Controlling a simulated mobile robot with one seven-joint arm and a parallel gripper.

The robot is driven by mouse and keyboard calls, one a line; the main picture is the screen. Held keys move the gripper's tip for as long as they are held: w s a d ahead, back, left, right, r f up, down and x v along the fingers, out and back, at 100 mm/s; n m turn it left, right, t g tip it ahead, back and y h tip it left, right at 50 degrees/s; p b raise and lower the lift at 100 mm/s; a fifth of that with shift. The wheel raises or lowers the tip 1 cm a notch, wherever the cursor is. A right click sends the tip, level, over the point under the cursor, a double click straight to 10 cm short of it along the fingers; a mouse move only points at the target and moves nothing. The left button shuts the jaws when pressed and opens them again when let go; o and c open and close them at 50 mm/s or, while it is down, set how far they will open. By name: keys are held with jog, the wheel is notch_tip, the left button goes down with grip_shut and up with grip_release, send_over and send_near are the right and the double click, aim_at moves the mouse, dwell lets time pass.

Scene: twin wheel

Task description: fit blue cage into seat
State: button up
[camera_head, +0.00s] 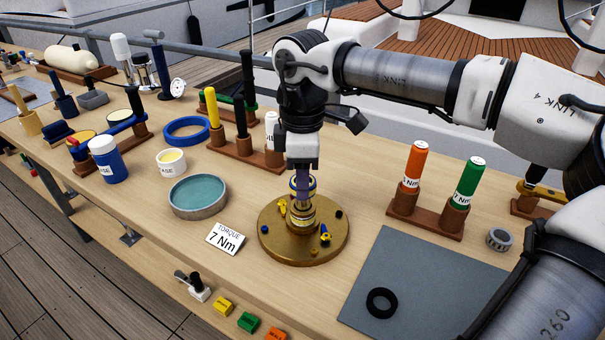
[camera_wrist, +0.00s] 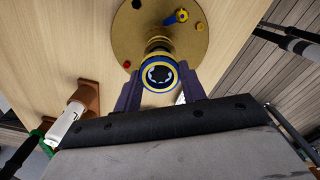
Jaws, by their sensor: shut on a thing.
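My gripper (camera_head: 302,192) points straight down over the round brass base (camera_head: 272,246). It is shut on the blue cage, a blue ring with yellow edges. In the wrist view the blue cage (camera_wrist: 159,74) is between the two dark fingers of my gripper (camera_wrist: 158,88), and its open, toothed bore faces the camera. A short brass post (camera_head: 301,216) rises from the base right below the fingers. The cage appears in line with the post. The seat itself is hidden, and I cannot tell whether the cage touches it.
Small yellow, blue and red-capped parts sit on the brass base around the post. A torque card (camera_head: 226,238), a teal-filled round dish (camera_head: 198,196) and a grease tub (camera_head: 171,163) stand to the left.

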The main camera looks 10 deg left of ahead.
jog(key=shift+f+b, duration=1.45)
jog(key=shift+f, duration=0.3)
jog(key=o, duration=1.1)
jog(key=shift+r, duration=0.1)
notch_tip(320, 180, up, 14)
jog(key=shift+f+p, duration=0.2)
jog(key=shift+p, duration=0.1)
